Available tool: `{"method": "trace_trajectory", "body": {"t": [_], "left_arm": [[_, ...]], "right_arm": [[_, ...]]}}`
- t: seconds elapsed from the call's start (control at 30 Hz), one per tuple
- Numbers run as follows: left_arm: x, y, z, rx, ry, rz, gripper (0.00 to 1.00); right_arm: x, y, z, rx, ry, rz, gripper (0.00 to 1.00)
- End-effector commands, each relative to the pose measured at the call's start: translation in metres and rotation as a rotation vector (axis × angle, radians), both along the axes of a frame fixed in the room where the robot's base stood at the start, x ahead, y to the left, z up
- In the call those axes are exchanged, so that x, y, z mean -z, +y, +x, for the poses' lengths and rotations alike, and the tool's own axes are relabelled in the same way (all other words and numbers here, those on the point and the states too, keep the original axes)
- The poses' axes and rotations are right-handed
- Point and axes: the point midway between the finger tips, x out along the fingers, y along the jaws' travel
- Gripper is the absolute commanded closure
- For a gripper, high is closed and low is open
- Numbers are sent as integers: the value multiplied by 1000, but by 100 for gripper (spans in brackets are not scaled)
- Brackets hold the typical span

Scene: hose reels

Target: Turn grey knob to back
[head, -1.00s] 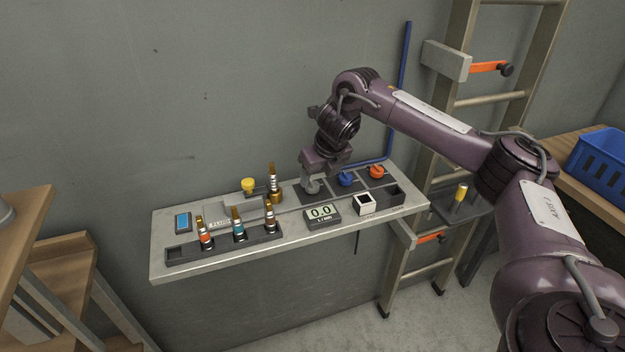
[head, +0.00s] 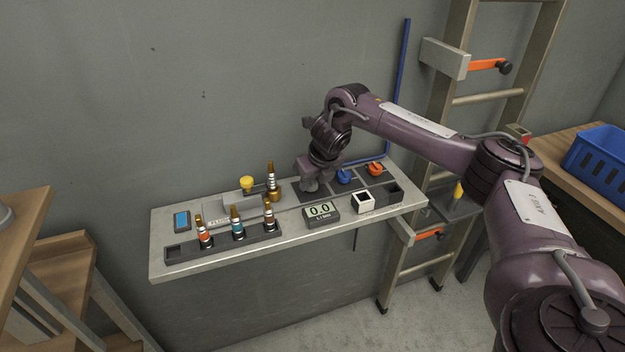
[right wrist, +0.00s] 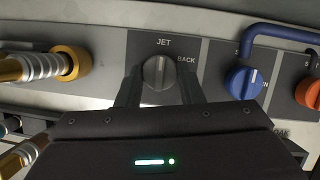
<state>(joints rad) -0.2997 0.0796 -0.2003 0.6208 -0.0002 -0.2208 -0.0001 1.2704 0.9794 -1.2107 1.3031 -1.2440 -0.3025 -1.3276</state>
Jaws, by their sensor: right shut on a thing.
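The grey knob (right wrist: 158,72) sits on a dark panel in the right wrist view, with "JET" printed above it and "BACK" to its upper right. Its light pointer line stands about upright, toward "JET". My right gripper (right wrist: 158,88) has one finger on each side of the knob and is shut on it. In the head view my right gripper (head: 311,187) is down at the panel on the shelf and hides the knob. My left gripper is not in view.
A blue knob (right wrist: 241,82) and an orange knob (right wrist: 309,92) sit to the right on the panel. A brass nozzle (head: 271,180) stands close on the left. A 0.0 display (head: 321,212) and a white square box (head: 363,202) lie in front. A ladder stands right.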

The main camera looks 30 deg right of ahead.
Motion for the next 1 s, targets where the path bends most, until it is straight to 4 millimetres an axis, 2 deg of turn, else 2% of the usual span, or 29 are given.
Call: {"method": "trace_trajectory", "body": {"t": [0.23, 0.43, 1.0], "left_arm": [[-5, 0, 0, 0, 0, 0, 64], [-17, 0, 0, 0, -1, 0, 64], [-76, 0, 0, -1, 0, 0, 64]], "right_arm": [[-2, 0, 0, 33, -1, -1, 89], [-4, 2, 0, 131, 0, 0, 89], [-6, 6, 3, 649, 0, 0, 89]]}}
